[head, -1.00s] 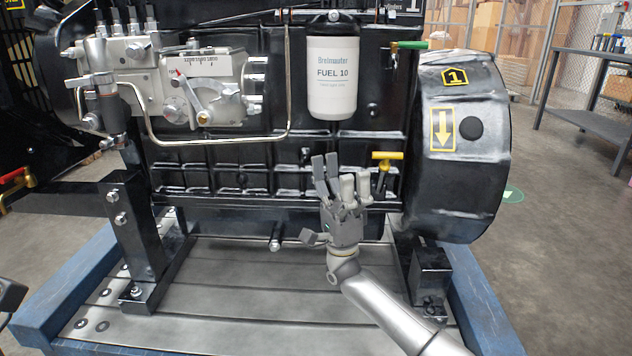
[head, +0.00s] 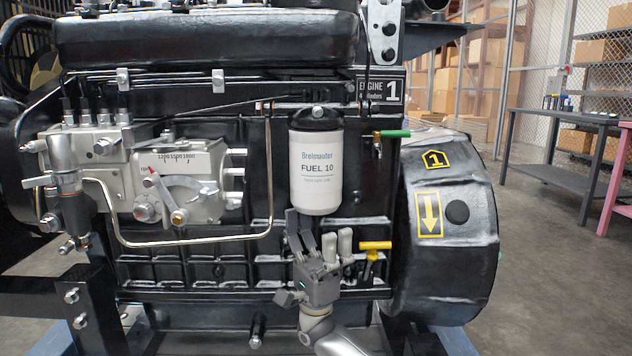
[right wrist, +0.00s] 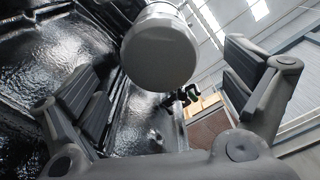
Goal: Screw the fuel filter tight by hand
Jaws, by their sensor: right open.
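The fuel filter (head: 318,172) is a white canister labelled FUEL 10. It hangs upright under a black filter head (head: 317,117) on the side of the engine. My right gripper (head: 318,240) is just below the filter in the head view, fingers pointing up, open and empty. In the right wrist view the round bottom of the filter (right wrist: 160,55) shows ahead, between and beyond the spread fingers (right wrist: 165,90), not touched by them as far as I can see. The thread between filter and head is hidden. My left gripper is not in view.
A metal fuel pipe (head: 270,180) runs left of the filter. A flywheel housing (head: 450,270) stands at the right.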

